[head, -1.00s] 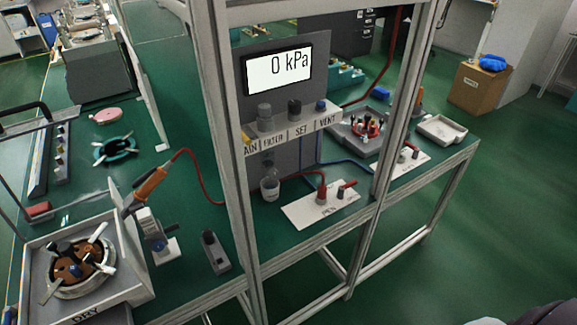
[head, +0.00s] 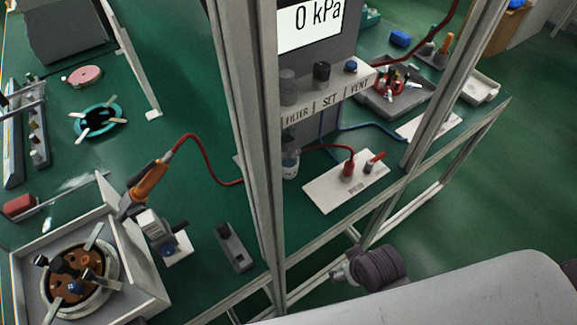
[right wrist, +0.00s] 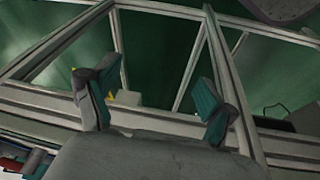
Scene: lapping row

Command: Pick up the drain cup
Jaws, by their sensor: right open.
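A small clear cup (head: 290,163), which looks like the drain cup, is under the labelled panel (head: 325,92) in the head view, just right of the thick frame post. The post is close to its left side, and I cannot tell whether it hangs or stands. In the right wrist view my right gripper (right wrist: 155,98) is open, with two grey-green fingers spread wide and nothing between them. It faces metal frame bars and green floor; the cup is not seen there. My left gripper is not in view.
The upright frame post (head: 250,130) and lower rails stand between me and the bench. A white plate (head: 345,187) with red fittings lies right of the cup. A red hose (head: 205,150) runs behind the post. A box with a round fixture (head: 75,285) is at left.

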